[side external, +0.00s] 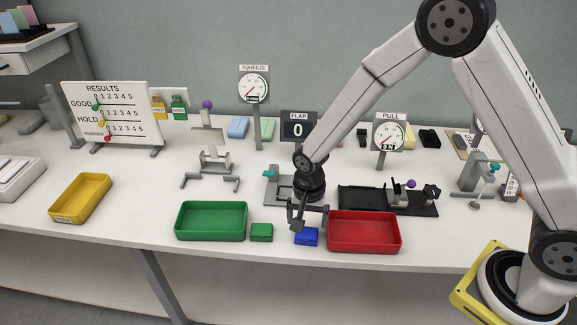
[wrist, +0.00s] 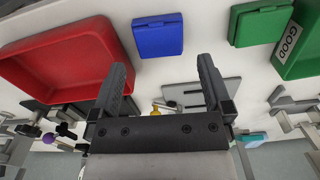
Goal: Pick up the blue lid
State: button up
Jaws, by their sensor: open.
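The blue lid (side external: 306,237) lies flat on the white table near its front edge, between the green lid-like block (side external: 261,232) and the red tray (side external: 364,234). In the wrist view the blue lid (wrist: 158,35) is at the top centre, beyond the fingertips. My gripper (side external: 308,214) is above and just behind the blue lid, apart from it. In the wrist view my gripper (wrist: 160,75) has its two black fingers spread wide with nothing between them. One finger hides a little of the space beside the lid in the side view.
A green tray (side external: 211,222) stands left of the green block, and a yellow tray (side external: 81,198) further left. Behind my gripper are the flap display (side external: 299,129) and a black fixture (side external: 390,201). The red tray's wall stands close to the blue lid's right side.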

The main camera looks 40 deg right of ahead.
aim_at(307, 232)
jog(key=shift+d+f, duration=0.1)
jog(key=shift+f, duration=2.5)
jog(key=c, duration=1)
jog(key=shift+r, duration=0.2)
